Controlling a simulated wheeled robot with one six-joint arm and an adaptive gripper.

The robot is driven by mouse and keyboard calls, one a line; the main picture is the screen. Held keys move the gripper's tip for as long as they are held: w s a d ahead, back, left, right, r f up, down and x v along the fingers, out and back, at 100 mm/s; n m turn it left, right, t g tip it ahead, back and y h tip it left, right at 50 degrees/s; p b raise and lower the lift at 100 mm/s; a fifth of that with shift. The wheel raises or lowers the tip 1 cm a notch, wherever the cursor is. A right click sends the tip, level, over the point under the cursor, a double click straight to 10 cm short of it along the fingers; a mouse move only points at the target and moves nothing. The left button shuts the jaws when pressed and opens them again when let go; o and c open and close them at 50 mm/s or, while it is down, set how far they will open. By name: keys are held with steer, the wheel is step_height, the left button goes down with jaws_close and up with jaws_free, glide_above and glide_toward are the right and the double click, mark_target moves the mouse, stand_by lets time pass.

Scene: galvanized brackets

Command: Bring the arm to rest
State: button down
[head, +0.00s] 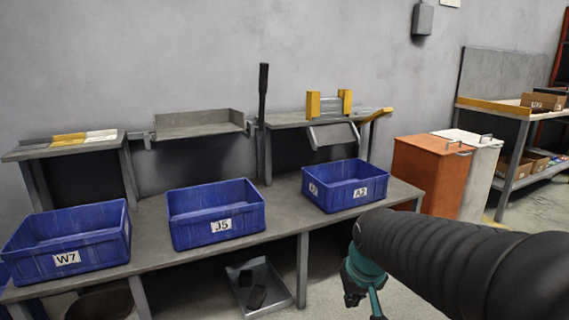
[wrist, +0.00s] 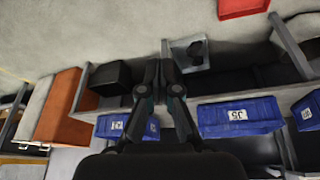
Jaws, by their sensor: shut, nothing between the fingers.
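My arm, in a black ribbed sleeve, reaches in from the right edge of the head view. A teal and black part of it hangs low in front of the right end of the bench (head: 285,210); the fingertips cannot be made out there. In the wrist view my gripper (wrist: 158,72) is shut, its two dark fingers together with nothing between them. It touches nothing that I can see.
Blue bins W7 (head: 68,243), J5 (head: 215,214) and A2 (head: 345,186) stand on the bench. A metal tray (head: 258,287) with dark pieces lies below it. An orange bin (head: 428,172) and a white bin (head: 478,178) stand right of the bench.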

steer(key=s+d+r+p, duration=0.1)
steer(key=s+r, duration=0.1)
steer(key=s, duration=0.6)
steer(key=s+d+r+m+t+p, duration=0.1)
steer(key=s+r, duration=0.2)
steer(key=s, duration=0.4)
steer(key=shift+s+r+t, duration=0.15)
steer(key=shift+s+t, duration=0.15)
steer(key=shift+s, duration=0.05)
